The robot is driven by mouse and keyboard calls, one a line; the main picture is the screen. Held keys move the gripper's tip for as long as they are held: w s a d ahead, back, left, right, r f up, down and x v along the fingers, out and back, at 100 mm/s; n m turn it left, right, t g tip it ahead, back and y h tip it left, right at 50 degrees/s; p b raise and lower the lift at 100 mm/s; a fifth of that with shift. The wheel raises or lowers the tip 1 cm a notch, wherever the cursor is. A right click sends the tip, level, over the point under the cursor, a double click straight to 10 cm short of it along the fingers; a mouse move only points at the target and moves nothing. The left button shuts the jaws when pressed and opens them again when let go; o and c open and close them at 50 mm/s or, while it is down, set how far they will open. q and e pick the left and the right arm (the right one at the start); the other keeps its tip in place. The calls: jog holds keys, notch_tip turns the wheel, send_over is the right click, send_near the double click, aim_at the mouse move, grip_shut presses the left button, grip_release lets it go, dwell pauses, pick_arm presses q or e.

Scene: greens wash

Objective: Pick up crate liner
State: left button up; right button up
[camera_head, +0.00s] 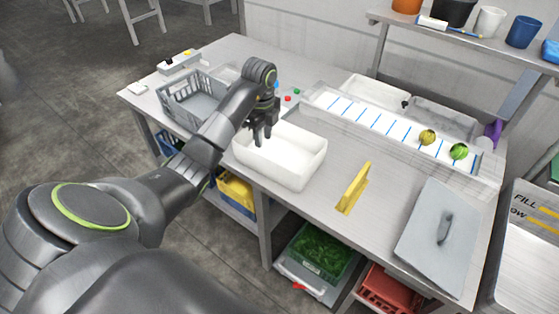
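A white open-topped tub (305,169), which looks like the crate liner, stands on the metal worktop near its front edge. It is upright and looks empty. My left gripper (262,138) points down at the tub's left back part, with its fingertips at or just inside the rim. Its two fingers look slightly apart, with nothing seen between them. I cannot tell whether they touch the wall. A grey slotted crate (180,108) stands to the left, partly hidden behind my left arm. My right gripper is out of view.
A yellow scraper-like piece (354,187) and a grey lid with a handle (436,238) lie to the right. Behind is a white blue-lined strip (375,122) with two green-yellow balls. A shelf with cups (489,22) overhangs the back right.

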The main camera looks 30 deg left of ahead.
pick_arm(q)
jog(key=f+b, duration=0.2)
jog(key=f, duration=0.1)
jog(key=f+b, duration=0.6)
jog(key=shift+s+f, duration=0.25)
jog(key=shift+f, duration=1)
grip_shut()
